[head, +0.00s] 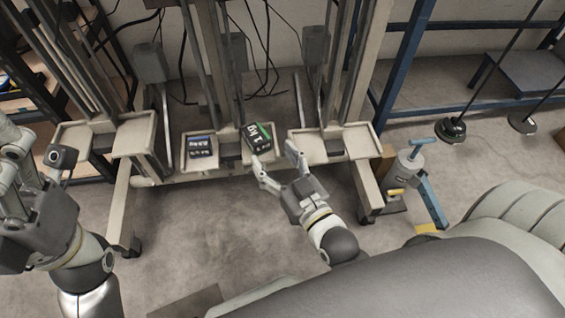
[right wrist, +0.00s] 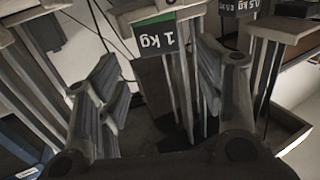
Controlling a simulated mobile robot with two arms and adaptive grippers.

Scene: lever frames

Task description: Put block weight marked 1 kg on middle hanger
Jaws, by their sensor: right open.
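The 1 kg block (head: 259,138) is dark with a green top band and appears to sit, turned slightly, on the right-hand tray of the middle hanger (head: 228,160). In the right wrist view the block (right wrist: 155,38) shows its "1 kg" label upside down, beyond the fingers. My right gripper (head: 277,161) is open, just in front of and to the right of the block, its fingers apart and empty. In the right wrist view it also shows with a wide gap (right wrist: 160,85). My left gripper (head: 35,215) is at the left edge; its fingers are unclear.
A blue-marked block (head: 201,147) lies on the left tray of the middle hanger. The left hanger (head: 135,130) and right hanger (head: 362,140) stand on either side, with upright posts behind. A pump-like device with a blue handle (head: 409,165) stands at right.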

